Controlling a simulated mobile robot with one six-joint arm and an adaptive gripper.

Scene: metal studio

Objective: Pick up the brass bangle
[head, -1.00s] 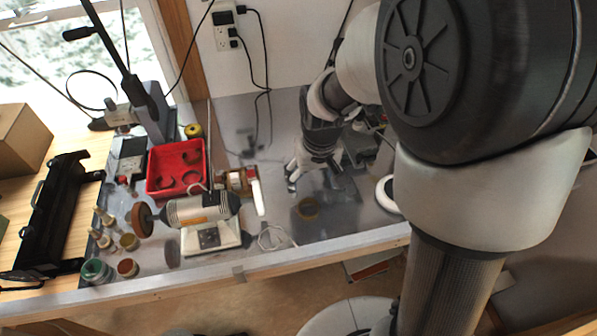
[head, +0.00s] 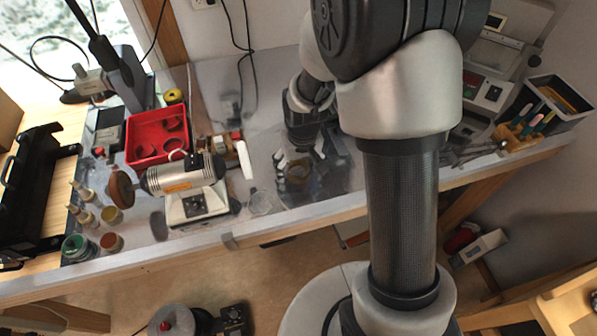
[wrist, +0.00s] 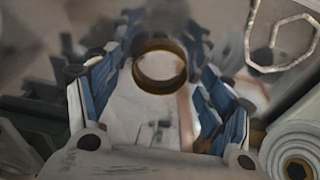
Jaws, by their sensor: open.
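The brass bangle (head: 298,173) lies on the grey bench top near its front edge, right of the polishing motor. In the wrist view it is a dark golden ring (wrist: 160,87), seen from above at a slant. My gripper (head: 293,163) is over the bangle in the head view, pointing down. In the wrist view my gripper (wrist: 158,65) is open, with blue-padded fingers to the left and right of the ring and gaps on both sides. The exact height of the fingertips above the bench cannot be told. Nothing is held.
The polishing motor (head: 186,181) and a red tray (head: 131,153) with curved pieces stand left. A pale looped thing (head: 260,202) lies just left of the bangle. Small jars (head: 111,242) stand front left. A dark bin (head: 572,112) and tool holder (head: 520,135) are right.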

